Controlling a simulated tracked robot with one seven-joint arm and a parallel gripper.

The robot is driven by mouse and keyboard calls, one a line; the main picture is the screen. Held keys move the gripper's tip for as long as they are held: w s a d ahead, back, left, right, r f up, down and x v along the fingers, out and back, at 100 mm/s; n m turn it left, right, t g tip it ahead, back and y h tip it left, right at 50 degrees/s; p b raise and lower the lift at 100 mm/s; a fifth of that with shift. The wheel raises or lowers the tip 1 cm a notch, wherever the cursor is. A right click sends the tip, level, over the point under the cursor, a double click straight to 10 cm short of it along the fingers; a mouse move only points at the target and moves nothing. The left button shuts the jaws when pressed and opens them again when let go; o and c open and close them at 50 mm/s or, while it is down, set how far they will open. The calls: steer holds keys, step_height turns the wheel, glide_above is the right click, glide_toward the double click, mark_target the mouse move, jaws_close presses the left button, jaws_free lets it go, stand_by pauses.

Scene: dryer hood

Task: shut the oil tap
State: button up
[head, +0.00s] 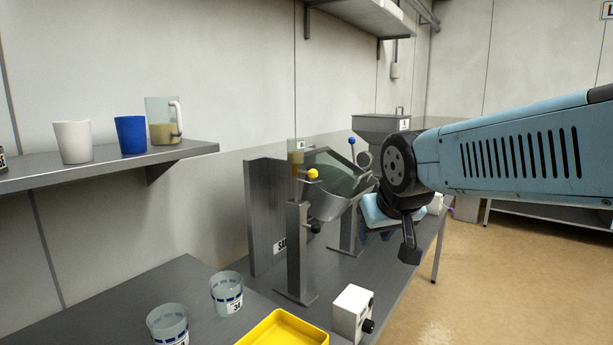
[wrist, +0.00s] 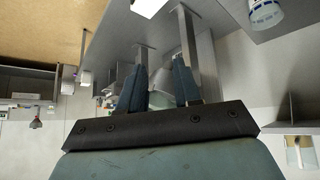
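A small clear vessel with yellowish liquid (head: 296,150) stands at the back panel, behind the hood. Close to it a yellow ball knob (head: 313,174) sits at the top of the near metal post (head: 298,250); a blue ball knob (head: 352,141) stands farther back. I cannot tell for certain which part is the oil tap. My gripper (wrist: 158,82) is open and empty, its two blue-grey fingers apart in the wrist view, pointing toward the metal posts. In the head view my wrist is right of the hood, and the fingertips are hard to make out.
The tilted hood (head: 335,173) hangs between the posts over the bench. A white box with black knobs (head: 350,312), a yellow tray (head: 285,330) and two clear beakers (head: 227,292) stand in front.

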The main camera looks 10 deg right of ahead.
steer(key=o, duration=0.4)
steer(key=w+d+t, duration=0.1)
steer(key=w, duration=0.3)
steer(key=w+d+r+t, duration=0.1)
steer(key=w+d+t, duration=0.1)
steer(key=w, duration=0.3)
steer(key=w+d+r+n+t, duration=0.1)
steer(key=w+t, duration=0.1)
steer(key=w, duration=0.2)
steer(key=shift+w+d+h, duration=0.3)
steer(key=shift+d, duration=0.05)
steer(key=shift+c, duration=0.2)
steer(key=n+t+y, duration=0.4)
steer(key=n+y, duration=0.1)
steer(key=y, duration=0.2)
glide_toward(316, 175)
steer(key=x, duration=1.1)
steer(key=shift+w+a, duration=0.1)
steer(key=shift+w, duration=0.15)
steer(key=shift+c, duration=0.4)
jaws_close()
